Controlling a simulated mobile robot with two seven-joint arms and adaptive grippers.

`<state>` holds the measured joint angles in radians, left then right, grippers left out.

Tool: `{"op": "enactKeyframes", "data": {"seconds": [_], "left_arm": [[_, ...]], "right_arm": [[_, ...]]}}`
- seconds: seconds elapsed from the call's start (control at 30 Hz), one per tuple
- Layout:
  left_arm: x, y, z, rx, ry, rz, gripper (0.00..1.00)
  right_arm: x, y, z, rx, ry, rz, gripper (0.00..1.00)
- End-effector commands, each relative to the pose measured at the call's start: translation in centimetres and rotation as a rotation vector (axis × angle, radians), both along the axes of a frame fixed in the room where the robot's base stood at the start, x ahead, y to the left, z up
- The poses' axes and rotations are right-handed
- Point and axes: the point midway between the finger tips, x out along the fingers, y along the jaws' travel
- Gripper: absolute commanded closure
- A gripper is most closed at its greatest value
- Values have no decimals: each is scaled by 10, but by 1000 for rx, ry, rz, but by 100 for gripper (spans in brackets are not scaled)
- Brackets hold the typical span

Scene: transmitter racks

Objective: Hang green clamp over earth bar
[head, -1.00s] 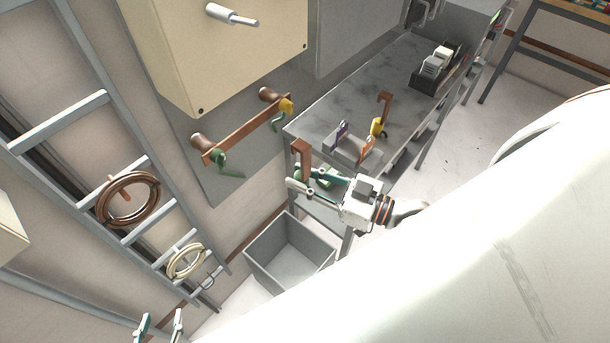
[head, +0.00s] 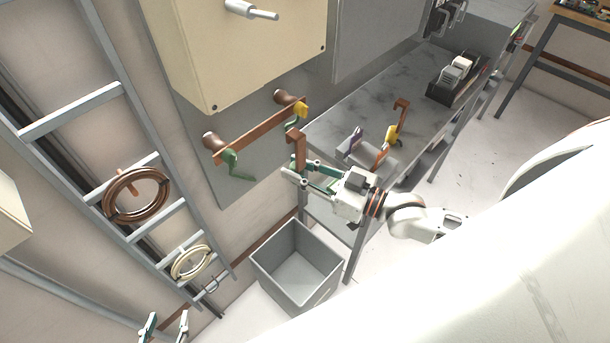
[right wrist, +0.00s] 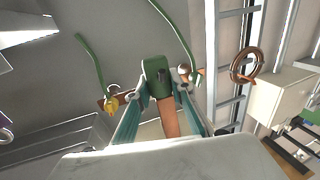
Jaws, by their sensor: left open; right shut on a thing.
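The earth bar (head: 258,130) is a copper-coloured bar on two brown knobs on the wall panel, and it shows in the right wrist view behind my fingers. My right gripper (head: 305,178) is shut on a green clamp with a copper hook (head: 298,148). In the right wrist view the green clamp body (right wrist: 156,76) is between the fingers. The hook stands up, apart from the bar, below and in front of its right end in the head view. My left gripper (head: 165,328) is open and empty at the bottom left.
A green piece (head: 232,160) hangs at the bar's left end and a yellow clamp (head: 300,110) at its right end. A bench (head: 370,95) beside my right gripper bears a purple-marked, an orange and a yellow clamp. A grey bin (head: 297,262) stands below. A ladder rack with coils is left.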

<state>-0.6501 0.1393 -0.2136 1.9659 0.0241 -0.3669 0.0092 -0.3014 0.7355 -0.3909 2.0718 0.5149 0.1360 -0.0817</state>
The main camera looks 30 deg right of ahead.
Motion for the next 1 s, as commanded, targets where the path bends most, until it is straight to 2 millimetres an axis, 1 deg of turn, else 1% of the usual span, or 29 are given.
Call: {"op": "enactKeyframes", "data": {"seconds": [0.4, 1.0], "left_arm": [[-2, 1, -18, 4, 8, 0, 55], [-5, 1, -40, 3, 17, 1, 55]], "right_arm": [[29, 10, 0, 1, -3, 0, 100], [70, 25, -1, 1, -2, 0, 100]]}}
